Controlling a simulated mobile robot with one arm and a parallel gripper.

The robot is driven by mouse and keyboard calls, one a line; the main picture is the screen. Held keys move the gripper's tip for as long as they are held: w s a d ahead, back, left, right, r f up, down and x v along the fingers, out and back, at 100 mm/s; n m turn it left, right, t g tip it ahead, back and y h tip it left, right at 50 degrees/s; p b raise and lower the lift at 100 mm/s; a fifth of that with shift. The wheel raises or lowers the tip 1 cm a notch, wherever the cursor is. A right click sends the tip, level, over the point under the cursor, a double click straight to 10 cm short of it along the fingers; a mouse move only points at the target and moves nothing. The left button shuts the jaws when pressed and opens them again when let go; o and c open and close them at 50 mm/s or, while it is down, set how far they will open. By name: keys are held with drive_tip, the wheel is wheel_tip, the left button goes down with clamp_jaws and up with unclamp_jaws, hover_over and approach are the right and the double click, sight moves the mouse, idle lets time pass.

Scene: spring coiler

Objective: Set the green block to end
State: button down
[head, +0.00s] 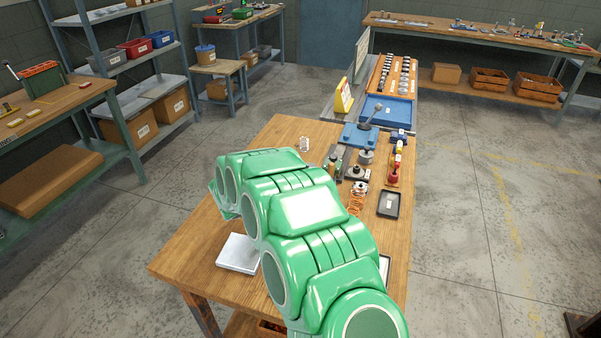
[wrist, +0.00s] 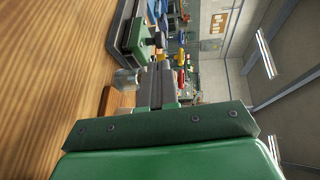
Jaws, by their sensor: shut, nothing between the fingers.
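A small green block (head: 334,168) with a dark knob sits on a grey rail (head: 345,158) on the wooden workbench (head: 281,133), just right of my arm in the head view. In the wrist view, which is turned sideways, the green block (wrist: 139,36) shows beyond my fingers on a grey plate. My gripper (wrist: 157,78) is shut and empty, its grey fingers together above the bench and apart from the block. My arm hides the gripper in the head view.
A small coil spring (head: 304,144) stands left of the rail. A copper spring (head: 357,197), a black tray (head: 389,204), red tools (head: 394,170) and a blue fixture (head: 361,135) crowd the right side. A white plate (head: 238,253) lies front left. The bench's left part is mostly clear.

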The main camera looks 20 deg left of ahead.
sight(331, 159)
drive_tip(key=x, duration=0.8)
drive_tip(key=shift+w, duration=0.1)
drive_tip(key=w, duration=1.1)
drive_tip(key=shift+w+d+f, duration=0.1)
drive_tip(key=shift+w, duration=0.95)
drive_tip(key=v, duration=1.4)
drive_tip(key=shift+s, duration=0.15)
